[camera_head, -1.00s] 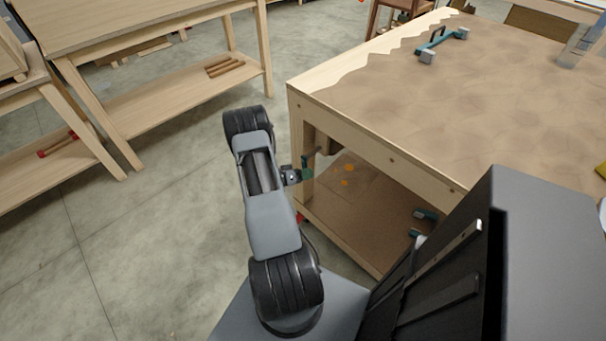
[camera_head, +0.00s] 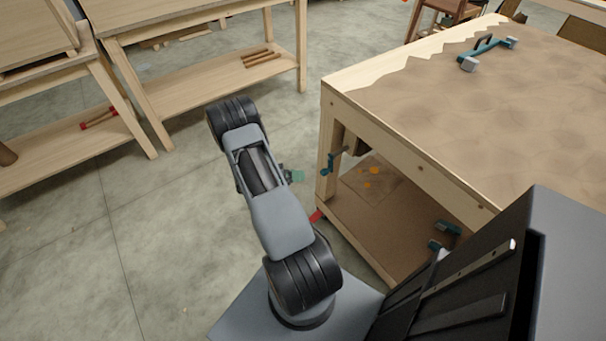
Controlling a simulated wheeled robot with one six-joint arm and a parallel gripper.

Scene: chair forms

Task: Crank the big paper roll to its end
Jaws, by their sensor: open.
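A teal crank (camera_head: 328,164) with a dark handle sits on the near left leg of the brown-topped workbench (camera_head: 440,95). Behind it, under the top, part of a brown roll (camera_head: 353,143) shows in shadow; most of it is hidden. A sheet of brown paper with a torn edge covers much of the bench top. My gripper (camera_head: 297,176) pokes out to the right of my arm, small and partly hidden by it. It is open, left of the crank and apart from it in the picture.
A teal clamp-like tool (camera_head: 485,52) lies on the bench top. The bench's lower shelf (camera_head: 375,225) holds teal pieces. A red object (camera_head: 316,216) is at the leg's foot. Another wooden bench (camera_head: 215,70) stands at back left. The concrete floor between is clear.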

